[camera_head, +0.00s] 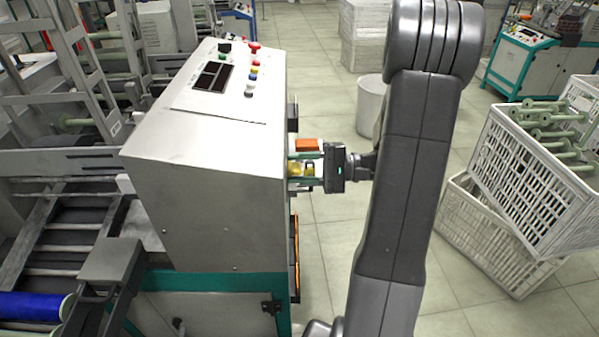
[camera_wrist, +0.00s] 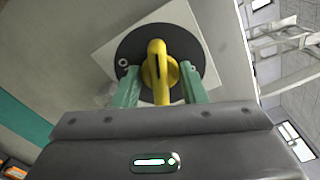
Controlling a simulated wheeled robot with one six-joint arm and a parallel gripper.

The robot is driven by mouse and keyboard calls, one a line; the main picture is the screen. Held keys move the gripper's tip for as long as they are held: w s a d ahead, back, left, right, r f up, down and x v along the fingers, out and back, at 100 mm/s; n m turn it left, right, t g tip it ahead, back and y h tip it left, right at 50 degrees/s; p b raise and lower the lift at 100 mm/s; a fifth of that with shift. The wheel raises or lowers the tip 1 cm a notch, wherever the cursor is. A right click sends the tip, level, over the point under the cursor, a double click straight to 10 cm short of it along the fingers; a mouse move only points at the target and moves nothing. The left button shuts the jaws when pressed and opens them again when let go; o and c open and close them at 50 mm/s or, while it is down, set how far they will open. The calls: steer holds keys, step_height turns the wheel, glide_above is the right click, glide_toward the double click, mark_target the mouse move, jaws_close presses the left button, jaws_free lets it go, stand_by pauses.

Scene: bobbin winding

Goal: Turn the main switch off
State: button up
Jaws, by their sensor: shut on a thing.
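The main switch is a yellow rotary handle (camera_wrist: 159,66) on a round black plate (camera_wrist: 133,47) with a pale square backing, seen in the wrist view. In the head view the yellow handle (camera_head: 296,170) shows at the right side of the grey machine cabinet (camera_head: 205,190). My gripper (camera_wrist: 160,88) has one green finger on each side of the handle and is shut on it. In the head view my gripper (camera_head: 307,169) reaches the cabinet's side from the right. The handle's grip looks roughly in line with the fingers; its far side is partly hidden.
Buttons and a red knob (camera_head: 253,47) sit on the cabinet's sloped top. White crates (camera_head: 520,185) with green bobbins stand on the right. A white bin (camera_head: 371,105) stands behind my arm. Tiled floor (camera_head: 325,250) is clear beside the cabinet.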

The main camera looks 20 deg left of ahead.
steer(key=shift+n+b, duration=1.1)
steer(key=shift+b, duration=0.25)
steer(key=o, duration=1.6)
steer(key=shift+c, duration=0.2)
steer(key=v, duration=0.9)
